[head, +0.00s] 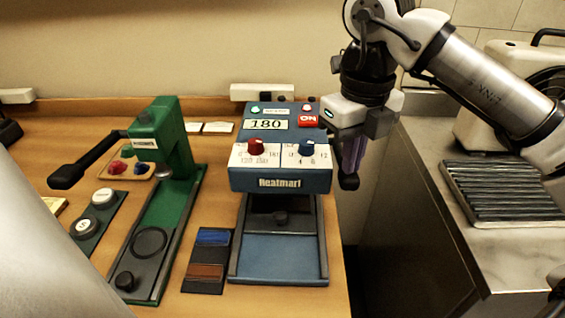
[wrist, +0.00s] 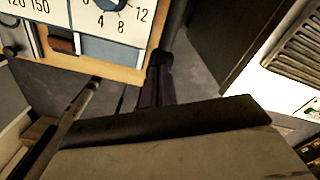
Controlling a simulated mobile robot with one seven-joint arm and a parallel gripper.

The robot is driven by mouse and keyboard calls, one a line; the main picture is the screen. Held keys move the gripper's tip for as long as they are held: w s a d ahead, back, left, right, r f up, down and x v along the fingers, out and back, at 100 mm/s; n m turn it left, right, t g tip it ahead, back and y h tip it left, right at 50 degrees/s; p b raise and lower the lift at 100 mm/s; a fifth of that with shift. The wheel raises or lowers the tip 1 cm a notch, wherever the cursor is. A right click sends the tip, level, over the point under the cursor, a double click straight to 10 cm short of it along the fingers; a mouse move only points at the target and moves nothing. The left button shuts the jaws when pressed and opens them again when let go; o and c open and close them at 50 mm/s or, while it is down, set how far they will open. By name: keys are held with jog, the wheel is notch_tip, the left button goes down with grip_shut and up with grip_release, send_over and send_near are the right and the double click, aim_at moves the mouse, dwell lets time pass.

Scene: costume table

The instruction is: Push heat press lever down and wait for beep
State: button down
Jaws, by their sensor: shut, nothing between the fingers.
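The blue heat press (head: 281,180) stands on the wooden table, with a 180 display, a red and a blue knob, and a lit red ON switch (head: 308,120). A black lever end (head: 348,182) shows at its right side, partly hidden by my gripper. My gripper (head: 350,168) points down beside the press's right side, its purple fingers shut and empty, close to the lever. I cannot tell whether they touch. In the wrist view the dark fingers (wrist: 160,72) show below the press's dial face (wrist: 95,22).
A green hand press (head: 165,140) with a black lever (head: 85,162) stands to the left. A dark tray (head: 208,262) with blue and brown pieces lies between the presses. A dark gap separates the table from the right counter (head: 450,180), which carries a ridged rack (head: 500,190).

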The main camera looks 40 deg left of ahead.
dwell(0.3)
jog(key=shift+s+f+b, duration=0.15)
jog(key=shift+f+b, duration=0.8)
jog(key=shift+f, duration=0.3)
